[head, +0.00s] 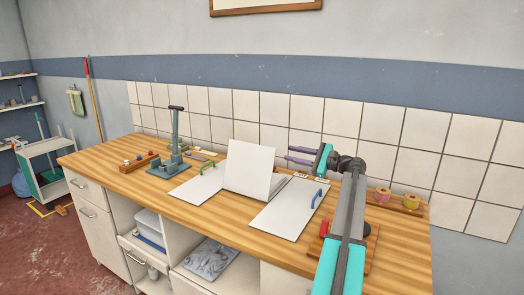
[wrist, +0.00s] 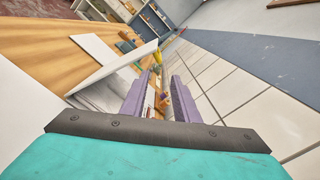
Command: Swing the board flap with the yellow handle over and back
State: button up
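The middle white board flap (head: 249,170) stands up at a steep tilt from the bench. In the wrist view the raised flap (wrist: 117,66) shows nearly edge-on, with a small yellow handle (wrist: 158,56) by its far end. The yellow handle is not visible in the head view, where the flap's front face shows. My gripper (head: 289,154) is to the right of the raised flap and behind it, pointing left. In the wrist view its purple fingers (wrist: 160,77) are apart with nothing held, and the yellow handle lies beyond the fingertips.
A flat white board with a green handle (head: 208,168) lies left of the raised flap, another with a blue handle (head: 317,198) lies right. A grey-blue press (head: 175,150) stands further left. The tiled wall (head: 335,125) is close behind my gripper.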

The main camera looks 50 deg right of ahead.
aim_at(264, 147)
jog(key=shift+w, duration=0.15)
jog(key=p+x, duration=0.2)
jog(key=x, duration=1.1)
jog(key=shift+w, duration=0.35)
jog(key=shift+c, duration=0.3)
jog(key=shift+r, duration=0.15)
grip_shut()
